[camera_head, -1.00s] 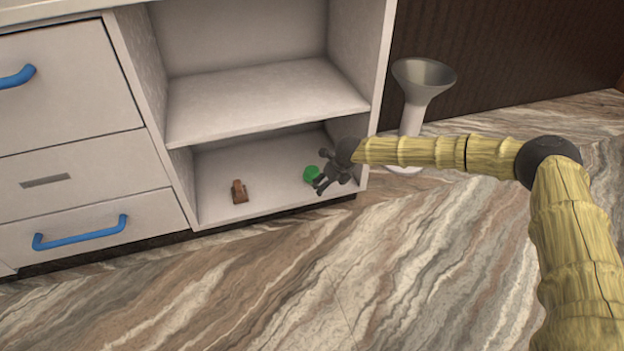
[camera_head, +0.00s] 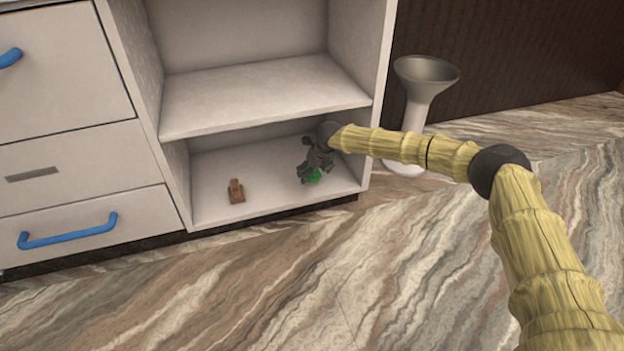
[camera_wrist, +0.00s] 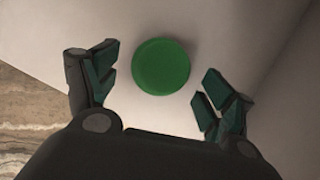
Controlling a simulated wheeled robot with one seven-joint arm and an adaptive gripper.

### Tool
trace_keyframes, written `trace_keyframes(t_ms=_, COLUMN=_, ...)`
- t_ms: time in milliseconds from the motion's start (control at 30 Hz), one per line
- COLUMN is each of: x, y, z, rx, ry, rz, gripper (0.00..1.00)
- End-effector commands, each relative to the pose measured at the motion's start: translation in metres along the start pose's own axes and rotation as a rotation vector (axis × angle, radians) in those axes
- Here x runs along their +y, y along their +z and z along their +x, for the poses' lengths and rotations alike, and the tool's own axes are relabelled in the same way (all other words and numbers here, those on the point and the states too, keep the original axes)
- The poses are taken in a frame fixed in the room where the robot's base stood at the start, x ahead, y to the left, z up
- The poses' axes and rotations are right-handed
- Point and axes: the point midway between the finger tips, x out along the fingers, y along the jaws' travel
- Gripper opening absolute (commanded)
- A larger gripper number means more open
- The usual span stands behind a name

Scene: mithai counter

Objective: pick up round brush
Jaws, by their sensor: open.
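The round brush appears as a green round thing (camera_head: 314,176) on the bottom shelf of the open cabinet, near its right side. In the wrist view the green disc (camera_wrist: 162,67) lies ahead of and between the two spread fingers of my gripper (camera_wrist: 155,85), apart from both. The gripper is open and empty. Only the disc's flat round face shows there; I cannot see any bristles or handle.
A small brown wooden object (camera_head: 236,191) stands on the same bottom shelf to the left. The middle shelf (camera_head: 262,97) is just above my gripper. Drawers with blue handles (camera_head: 68,232) are on the left. A grey-topped white stand (camera_head: 425,80) is right of the cabinet, behind my arm.

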Motion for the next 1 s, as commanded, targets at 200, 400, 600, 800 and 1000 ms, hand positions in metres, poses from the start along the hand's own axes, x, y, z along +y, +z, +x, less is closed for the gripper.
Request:
trace_keyframes(t_ms=200, x=-0.001, y=0.000, z=0.021, rx=-0.001, ry=-0.001, rz=0.000, gripper=0.82)
trace_keyframes(t_ms=400, x=-0.001, y=0.001, z=0.022, rx=-0.001, ry=-0.001, rz=0.000, gripper=0.82)
trace_keyframes(t_ms=600, x=-0.001, y=0.001, z=0.022, rx=-0.001, ry=-0.001, rz=0.000, gripper=0.69)
trace_keyframes(t_ms=800, x=-0.001, y=0.001, z=0.022, rx=-0.001, ry=-0.001, rz=0.000, gripper=0.33)
trace_keyframes(t_ms=1000, x=-0.001, y=0.001, z=0.022, rx=-0.002, ry=-0.001, rz=0.000, gripper=0.32)
